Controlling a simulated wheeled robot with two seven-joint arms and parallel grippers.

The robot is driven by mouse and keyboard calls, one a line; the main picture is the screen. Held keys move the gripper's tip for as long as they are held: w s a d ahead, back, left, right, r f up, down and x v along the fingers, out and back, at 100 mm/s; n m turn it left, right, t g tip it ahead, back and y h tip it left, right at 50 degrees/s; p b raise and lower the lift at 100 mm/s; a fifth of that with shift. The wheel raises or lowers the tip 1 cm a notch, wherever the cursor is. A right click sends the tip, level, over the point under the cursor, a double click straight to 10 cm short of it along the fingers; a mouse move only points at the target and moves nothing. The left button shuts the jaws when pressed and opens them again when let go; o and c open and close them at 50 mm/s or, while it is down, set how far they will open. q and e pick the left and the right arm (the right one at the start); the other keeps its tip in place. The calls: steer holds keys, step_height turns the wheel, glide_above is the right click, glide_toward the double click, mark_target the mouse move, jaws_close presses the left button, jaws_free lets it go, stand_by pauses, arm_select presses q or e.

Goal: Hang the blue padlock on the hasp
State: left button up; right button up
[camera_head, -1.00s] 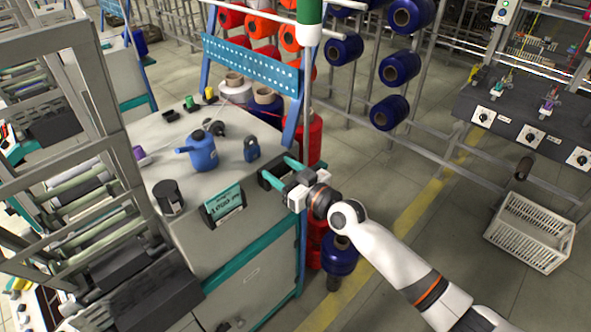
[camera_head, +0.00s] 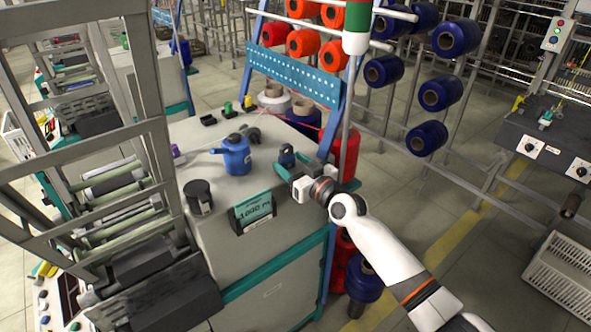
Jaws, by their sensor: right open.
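The blue padlock (camera_head: 287,158) stands on the grey top of the machine cabinet (camera_head: 235,189), near its right edge. My right gripper (camera_head: 287,169) has come in from the right and is at the padlock, with its teal fingers open. Its fingers partly hide the padlock's lower part; I cannot tell whether they touch it. I cannot make out the hasp for certain. My left gripper is not in view.
On the cabinet top, a blue oil can (camera_head: 236,156), a black cylinder (camera_head: 199,197) and a small display (camera_head: 253,211) stand left of the padlock. A blue perforated panel (camera_head: 290,78) and a post (camera_head: 348,105) rise behind. A white crate (camera_head: 562,275) is at right.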

steer(key=c, duration=1.1)
step_height(320, 180, up, 5)
steer(key=p, duration=0.4)
steer(key=shift+r, duration=0.1)
